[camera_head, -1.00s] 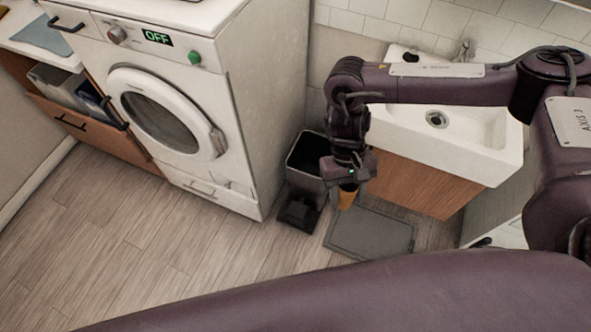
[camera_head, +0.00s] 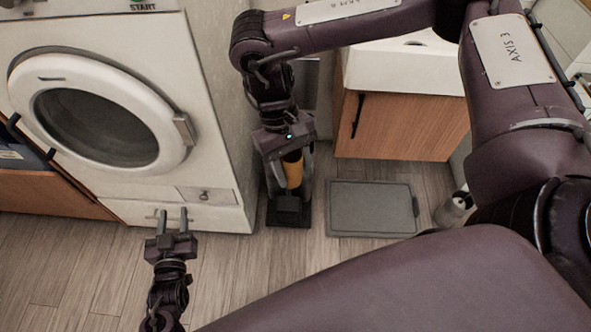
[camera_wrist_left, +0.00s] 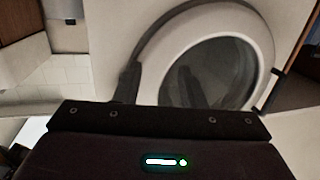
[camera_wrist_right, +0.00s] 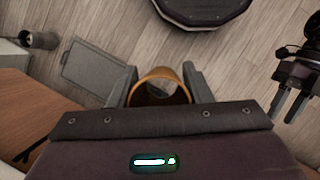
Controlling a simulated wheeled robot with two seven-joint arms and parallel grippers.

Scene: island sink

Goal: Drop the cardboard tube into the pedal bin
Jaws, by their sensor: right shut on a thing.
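The orange-brown cardboard tube (camera_head: 292,174) is upright but slightly tilted in my right gripper (camera_head: 292,166), which is shut on it. In the right wrist view, the tube (camera_wrist_right: 161,76) shows its hollow end between the two fingers. The dark pedal bin (camera_head: 288,211) stands between the washing machine and the sink cabinet. Its pedal end shows, but my right arm, gripper and tube hide most of its body and opening. I cannot tell whether the tube is over the opening or in front of it. My left gripper (camera_head: 172,220) is open and empty before the washing machine.
The white washing machine (camera_head: 215,120) is close on the left. The wooden sink cabinet (camera_head: 410,130) is on the right. The front-left floor is open.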

